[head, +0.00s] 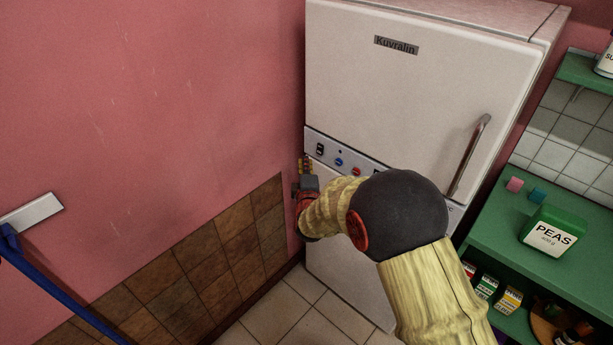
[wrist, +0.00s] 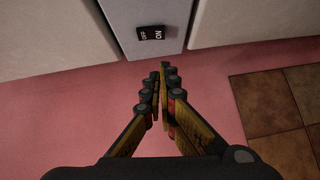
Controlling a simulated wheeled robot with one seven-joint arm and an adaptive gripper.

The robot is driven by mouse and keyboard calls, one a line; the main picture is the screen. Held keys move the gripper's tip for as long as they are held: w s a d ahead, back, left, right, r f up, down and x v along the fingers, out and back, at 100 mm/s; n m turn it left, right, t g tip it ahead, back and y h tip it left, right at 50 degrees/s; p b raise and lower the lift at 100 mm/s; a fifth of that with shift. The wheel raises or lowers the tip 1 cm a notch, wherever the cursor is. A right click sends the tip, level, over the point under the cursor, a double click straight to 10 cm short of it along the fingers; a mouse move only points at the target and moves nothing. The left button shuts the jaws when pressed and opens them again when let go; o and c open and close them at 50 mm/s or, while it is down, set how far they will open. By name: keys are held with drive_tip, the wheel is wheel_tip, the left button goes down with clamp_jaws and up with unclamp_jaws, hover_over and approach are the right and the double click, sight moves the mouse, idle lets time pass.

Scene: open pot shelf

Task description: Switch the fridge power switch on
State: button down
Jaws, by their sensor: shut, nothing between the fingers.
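The fridge (head: 400,75) is white and stands against the pink wall. A grey control strip (head: 329,151) runs between its two doors. The power switch (head: 320,149) is a small black rocker at the strip's left end. In the wrist view the switch (wrist: 151,33) shows the letters ON at its right and smaller lettering at its left; which side is pressed I cannot tell. My gripper (head: 306,161) is at the fridge's left edge, beside the strip. In the wrist view my gripper (wrist: 160,70) is shut and empty, its tips short of the switch and apart from it.
Blue and red knobs (head: 356,171) sit right of the switch, partly behind my arm. The pink wall (head: 200,90) is close on the left. A green shelf unit (head: 500,220) with a PEAS box (head: 549,233) stands at right. A blue-handled tool (head: 60,288) is at lower left.

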sight(320, 149)
drive_tip(key=shift+w+d+f+b, duration=0.1)
drive_tip(key=shift+w+d+b, duration=0.1)
drive_tip(key=shift+w+d, duration=0.3)
drive_tip(key=shift+w+d+f+b, duration=0.1)
drive_tip(key=shift+w+d+b, duration=0.15)
drive_tip(key=shift+w, duration=0.45)
drive_tip(key=shift+w+d+f+b, duration=0.1)
drive_tip(key=shift+w+d+b, duration=0.05)
drive_tip(key=shift+w+d, duration=0.4)
drive_tip(key=shift+a, duration=0.1)
drive_tip(key=shift+w+d+f+b, duration=0.25)
drive_tip(key=shift+w+f+b, duration=0.1)
drive_tip(key=shift+w+b, duration=0.05)
drive_tip(key=shift+r, duration=0.2)
drive_tip(key=shift+s+f, duration=0.1)
